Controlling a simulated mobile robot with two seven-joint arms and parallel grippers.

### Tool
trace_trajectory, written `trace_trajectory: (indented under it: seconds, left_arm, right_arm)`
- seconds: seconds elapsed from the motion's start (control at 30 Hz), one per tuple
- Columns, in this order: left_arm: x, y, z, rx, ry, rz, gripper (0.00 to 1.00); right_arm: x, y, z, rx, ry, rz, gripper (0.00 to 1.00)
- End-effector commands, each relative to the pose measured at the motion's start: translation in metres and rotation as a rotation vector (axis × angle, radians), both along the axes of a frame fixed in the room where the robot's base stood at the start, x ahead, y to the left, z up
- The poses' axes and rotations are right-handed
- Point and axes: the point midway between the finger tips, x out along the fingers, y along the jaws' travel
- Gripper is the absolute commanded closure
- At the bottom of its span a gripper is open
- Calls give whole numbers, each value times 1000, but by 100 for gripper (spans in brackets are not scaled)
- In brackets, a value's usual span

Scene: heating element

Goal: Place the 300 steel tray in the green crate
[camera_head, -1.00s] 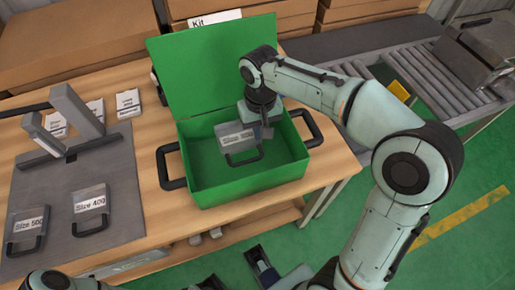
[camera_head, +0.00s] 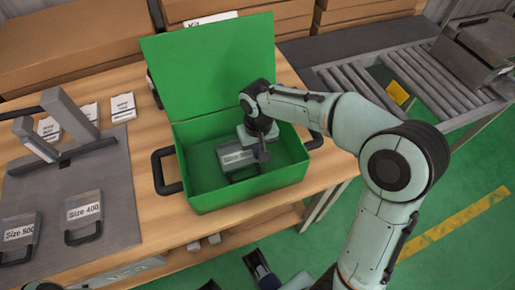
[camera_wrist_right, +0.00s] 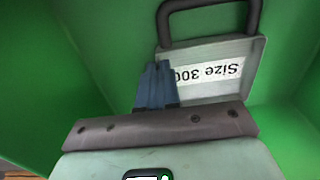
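The size 300 tray (camera_head: 236,158) is a grey plate with a dark handle, inside the green crate (camera_head: 204,200). In the right wrist view the tray (camera_wrist_right: 215,88) shows its "Size 300" label, partly covered by my fingers. My right gripper (camera_head: 263,154) reaches down into the crate from above. In the wrist view its blue fingers (camera_wrist_right: 156,86) are close together on the tray's edge, gripping it. Whether the tray touches the crate floor I cannot tell.
The crate's green lid (camera_head: 212,65) stands open at the back. Trays marked Size 400 (camera_head: 84,222) and Size 500 (camera_head: 20,236) lie on the grey mat (camera_head: 115,180) at left. Cardboard boxes (camera_head: 80,45) stand behind; a roller conveyor (camera_head: 375,85) runs at right.

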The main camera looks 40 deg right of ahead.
Motion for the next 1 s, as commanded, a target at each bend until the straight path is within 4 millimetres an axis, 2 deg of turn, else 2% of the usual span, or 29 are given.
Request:
trace_trajectory:
  seconds: [0.03,0.1,0.13,0.4,0.53,1.0]
  left_arm:
    - [0,0,-1,0,-1,0,57]
    - [0,0,-1,0,-1,0,57]
    - [0,0,-1,0,-1,0,57]
    - [0,0,0,0,-1,0,57]
    - [-1,0,3,0,3,-1,57]
    - [-9,0,22,-5,32,-7,57]
  right_arm:
    - [0,0,-3,0,1,0,100]
    - [0,0,-2,-1,1,0,75]
    - [0,0,-2,-1,1,0,72]
    - [0,0,-1,0,1,0,72]
    - [0,0,9,0,-2,0,72]
    - [0,0,102,0,-3,0,72]
